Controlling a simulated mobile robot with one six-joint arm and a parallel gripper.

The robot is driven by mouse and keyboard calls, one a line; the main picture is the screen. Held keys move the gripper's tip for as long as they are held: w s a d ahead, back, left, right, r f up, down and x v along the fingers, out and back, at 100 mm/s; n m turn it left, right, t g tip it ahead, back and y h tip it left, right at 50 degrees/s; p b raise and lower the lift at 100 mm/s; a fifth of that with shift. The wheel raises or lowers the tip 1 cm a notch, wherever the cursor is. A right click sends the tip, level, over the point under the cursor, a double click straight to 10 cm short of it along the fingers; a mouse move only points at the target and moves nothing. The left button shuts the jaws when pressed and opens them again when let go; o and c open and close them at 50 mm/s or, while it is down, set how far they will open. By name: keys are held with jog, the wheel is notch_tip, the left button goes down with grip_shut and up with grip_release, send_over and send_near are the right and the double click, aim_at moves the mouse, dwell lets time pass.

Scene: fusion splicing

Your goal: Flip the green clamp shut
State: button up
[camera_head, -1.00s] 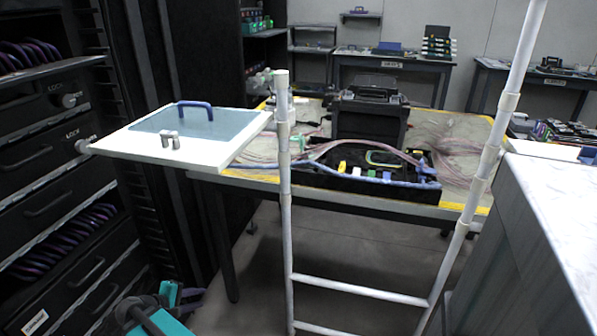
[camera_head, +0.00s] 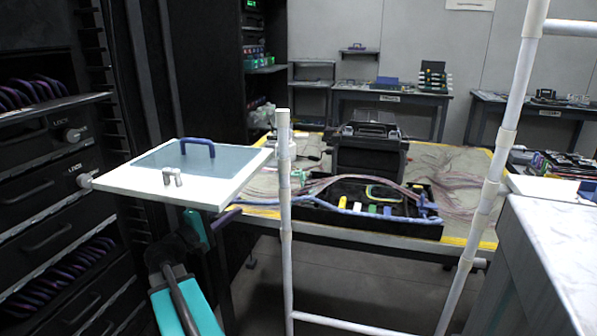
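A black tray (camera_head: 300,215) lies on the front of the yellow-edged table. A row of small coloured pieces stands along its front side, with a blue cable beside them. One small green piece (camera_head: 372,209) in this row may be the green clamp; it is too small to tell whether it is open or shut. My teal arm rises from the lower left. Its end, my gripper (camera_head: 222,220), shows a dark purple part just below the white panel, left of the tray and apart from it. Its fingers are too small and partly covered to read.
A white panel with a blue handle (camera_head: 197,143) sticks out over my gripper. A white ladder-like frame (camera_head: 286,230) stands between me and the table. A black case (camera_head: 366,150) stands behind the tray. A marble-topped counter (camera_head: 560,240) is at the right.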

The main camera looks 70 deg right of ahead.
jog(key=y+p, duration=0.1)
jog(key=p, duration=0.4)
send_near(294, 173)
jog(key=shift+w+a+r+m, duration=0.1)
jog(key=shift+w+a+m, duration=0.2)
jog(key=shift+a, duration=0.1)
jog(key=shift+s+d, duration=0.15)
jog(key=shift+d, duration=0.05)
jog(key=shift+x, duration=6.7)
jog(key=shift+f, duration=0.25)
